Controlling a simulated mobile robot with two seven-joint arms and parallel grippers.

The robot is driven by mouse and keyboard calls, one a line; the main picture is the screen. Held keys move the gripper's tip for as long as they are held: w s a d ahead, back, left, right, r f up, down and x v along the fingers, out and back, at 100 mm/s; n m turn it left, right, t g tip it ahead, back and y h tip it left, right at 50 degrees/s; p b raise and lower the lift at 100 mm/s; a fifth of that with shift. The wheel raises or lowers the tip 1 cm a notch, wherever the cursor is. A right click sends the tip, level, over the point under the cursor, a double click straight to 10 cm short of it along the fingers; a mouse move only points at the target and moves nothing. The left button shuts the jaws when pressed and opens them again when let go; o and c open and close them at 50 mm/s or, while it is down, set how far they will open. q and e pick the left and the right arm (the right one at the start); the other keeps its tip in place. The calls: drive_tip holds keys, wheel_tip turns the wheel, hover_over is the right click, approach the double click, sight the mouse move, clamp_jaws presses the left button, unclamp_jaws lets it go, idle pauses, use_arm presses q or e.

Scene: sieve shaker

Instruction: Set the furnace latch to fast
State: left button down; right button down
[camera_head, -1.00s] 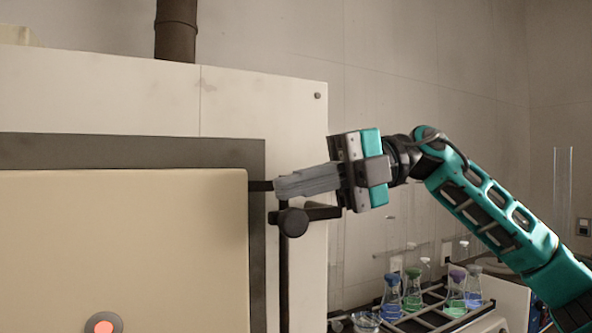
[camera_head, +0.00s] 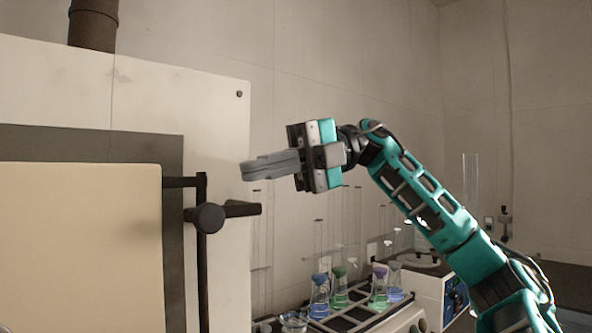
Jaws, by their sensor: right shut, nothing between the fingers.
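The furnace (camera_head: 222,130) is a large pale cabinet at the left, with a cream door (camera_head: 80,250) in a dark grey frame. Its latch (camera_head: 208,218) is a dark round hub on a vertical rod at the door's right side. A short black handle (camera_head: 243,209) sticks out to the right from the hub, roughly level. My right gripper (camera_head: 246,172) is shut and empty, its grey fingers pointing left. In the picture it is above the handle, with a gap between them. My left gripper is not in view.
A rack (camera_head: 350,318) with several flasks of coloured liquid stands below my right arm. A dark pipe (camera_head: 93,25) rises behind the furnace. The wall area above my arm is clear.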

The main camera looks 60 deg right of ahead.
drive_tip(key=v, duration=0.6)
drive_tip(key=shift+d, duration=0.2)
drive_tip(key=shift+s, duration=0.1)
